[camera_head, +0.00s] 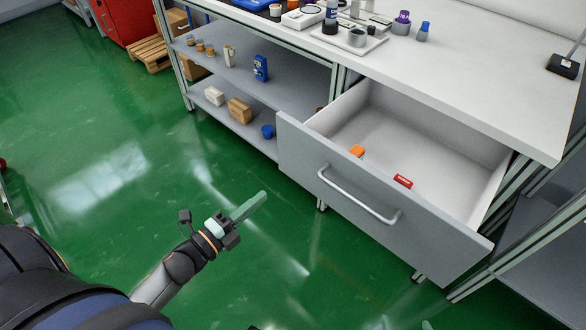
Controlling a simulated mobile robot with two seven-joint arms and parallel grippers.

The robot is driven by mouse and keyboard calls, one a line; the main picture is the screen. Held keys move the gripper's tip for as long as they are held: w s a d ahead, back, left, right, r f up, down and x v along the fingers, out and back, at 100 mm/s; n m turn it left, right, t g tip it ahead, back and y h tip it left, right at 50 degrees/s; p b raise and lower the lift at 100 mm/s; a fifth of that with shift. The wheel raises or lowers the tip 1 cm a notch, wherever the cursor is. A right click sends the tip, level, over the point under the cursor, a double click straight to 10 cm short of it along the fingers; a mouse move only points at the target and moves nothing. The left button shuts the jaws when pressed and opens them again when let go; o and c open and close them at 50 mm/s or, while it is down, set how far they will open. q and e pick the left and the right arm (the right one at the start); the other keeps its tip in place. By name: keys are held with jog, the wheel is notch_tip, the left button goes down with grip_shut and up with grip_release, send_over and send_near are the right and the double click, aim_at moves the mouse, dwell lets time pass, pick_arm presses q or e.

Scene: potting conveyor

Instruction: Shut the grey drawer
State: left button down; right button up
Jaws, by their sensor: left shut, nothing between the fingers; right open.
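The grey drawer (345,208) is pulled out from under the white workbench at the right, its long bar handle (358,199) on the front panel. Inside it lie an orange item (357,151) and a red item (403,181). My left gripper (262,197) is shut and empty, its pale green fingers pointing up and right. It is in front and left of the drawer, over the green floor, apart from the panel. Only pale tips of my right gripper (427,325) show at the bottom edge, below the drawer front; it is open and most of it is hidden.
The white bench top (460,75) above the drawer holds a tray, bottles and small parts. Shelves (225,75) left of the drawer hold boxes, a blue device (261,68) and a blue cup (267,131). A wooden pallet (150,52) stands far left. The floor before the drawer is clear.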

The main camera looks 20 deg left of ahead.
aim_at(301, 164)
pick_arm(q)
jog(key=b+x, duration=0.1)
jog(key=x, duration=1.1)
pick_arm(e)
jog(key=shift+f, duration=0.4)
jog(key=shift+d, duration=0.1)
